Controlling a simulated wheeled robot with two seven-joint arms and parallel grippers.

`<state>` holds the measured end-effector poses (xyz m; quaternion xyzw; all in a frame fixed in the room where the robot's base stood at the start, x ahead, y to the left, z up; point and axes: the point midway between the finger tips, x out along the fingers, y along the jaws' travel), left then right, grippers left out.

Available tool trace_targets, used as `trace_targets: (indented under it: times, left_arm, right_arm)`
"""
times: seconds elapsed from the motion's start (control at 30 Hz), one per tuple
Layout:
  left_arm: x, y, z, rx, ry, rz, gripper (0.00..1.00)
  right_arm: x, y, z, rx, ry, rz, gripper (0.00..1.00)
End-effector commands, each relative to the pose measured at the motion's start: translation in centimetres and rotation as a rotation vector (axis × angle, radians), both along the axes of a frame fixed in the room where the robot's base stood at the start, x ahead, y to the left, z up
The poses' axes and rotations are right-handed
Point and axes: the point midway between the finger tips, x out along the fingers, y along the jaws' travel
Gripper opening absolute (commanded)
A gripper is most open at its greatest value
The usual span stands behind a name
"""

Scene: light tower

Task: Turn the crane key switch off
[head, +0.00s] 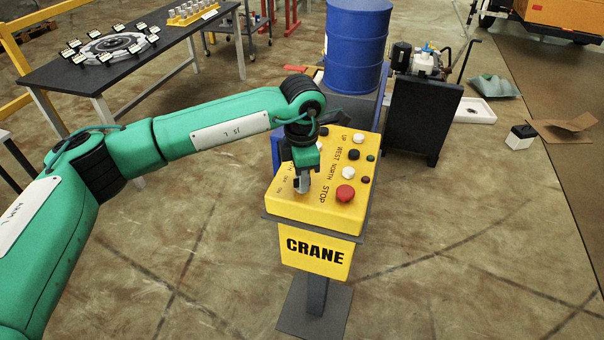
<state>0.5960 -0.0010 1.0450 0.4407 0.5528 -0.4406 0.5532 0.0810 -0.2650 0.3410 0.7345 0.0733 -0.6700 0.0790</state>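The yellow crane control box (322,212) stands on a dark pedestal, with a yellow CRANE sign (316,251) on its front. Its top has a red STOP button (345,193) and several white and black buttons. My green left arm reaches in from the left. My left gripper (302,184) points down at the left part of the box top, where the key switch would sit beneath its fingers. The gripper hides the switch, so its key and position cannot be made out. I cannot tell whether the fingers are shut on it. My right gripper is not in view.
A blue barrel (356,45) stands behind the box. A dark table (75,87) with parts is at the far left. The floor right of the box is clear.

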Motion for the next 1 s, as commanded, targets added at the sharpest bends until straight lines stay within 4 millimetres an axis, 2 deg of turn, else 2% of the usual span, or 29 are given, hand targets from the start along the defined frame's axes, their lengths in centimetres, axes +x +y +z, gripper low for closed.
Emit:
trace_targets:
  times: [0.13, 0.27, 0.53, 0.7, 0.83, 1.0]
  left_arm:
    - [0.0, 0.0, 0.5, 0.0, -0.001, 0.0, 0.29]
    - [0.1, 0.0, 2.3, -0.002, -0.004, -0.001, 0.29]
    - [0.1, 0.0, 8.4, -0.001, -0.004, 0.0, 0.29]
    - [0.0, 0.0, 11.6, 0.001, -0.003, 0.0, 0.29]
    - [0.0, 0.0, 13.1, -0.001, -0.001, 0.0, 0.29]
    - [0.0, 0.0, 13.8, 0.0, 0.0, 0.0, 0.29]
  right_arm:
    - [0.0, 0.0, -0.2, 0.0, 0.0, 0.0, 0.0]
    - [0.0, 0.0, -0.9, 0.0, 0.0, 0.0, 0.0]
    - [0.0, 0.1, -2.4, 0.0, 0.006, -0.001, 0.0]
    - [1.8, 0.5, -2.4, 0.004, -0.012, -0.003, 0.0]
    - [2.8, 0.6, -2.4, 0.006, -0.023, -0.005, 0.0]
    - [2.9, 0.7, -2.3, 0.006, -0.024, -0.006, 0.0]
